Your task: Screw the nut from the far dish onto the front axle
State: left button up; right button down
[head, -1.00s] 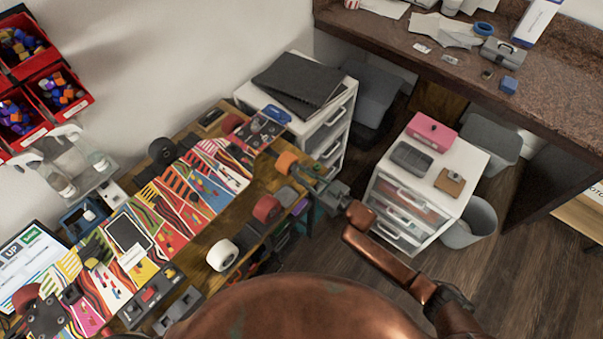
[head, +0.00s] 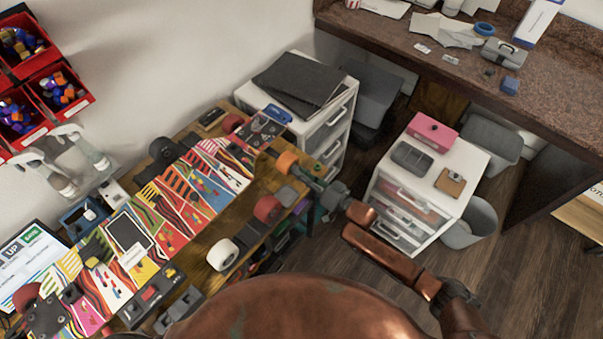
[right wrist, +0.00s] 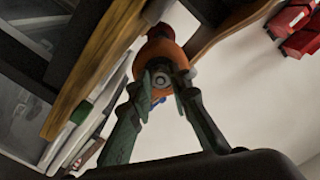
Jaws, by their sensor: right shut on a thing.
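The skateboard (head: 215,180) lies upside down on the wooden bench with its bright graphic underside up. The orange wheel (head: 287,162) is at its far right end; it also shows in the right wrist view (right wrist: 163,50). My right gripper (head: 305,172) is at the outer face of this wheel. In the right wrist view its two fingers (right wrist: 163,80) close around a small grey nut (right wrist: 161,79) at the axle end. The fingers hide part of the nut, so its seating on the thread cannot be told. I cannot make out the far dish. My left gripper is out of view.
A white drawer unit (head: 328,128) with black sheets is behind the bench end. Another drawer unit (head: 466,187) stands to the right, with open floor between.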

jog(key=m, duration=0.5)
jog(key=shift+m, duration=0.4)
jog(key=m, duration=0.5)
jog(key=shift+r+m, duration=0.1)
jog(key=shift+m, duration=0.2)
jog(key=c, duration=1.7)
grip_release()
jog(key=shift+c, duration=1.2)
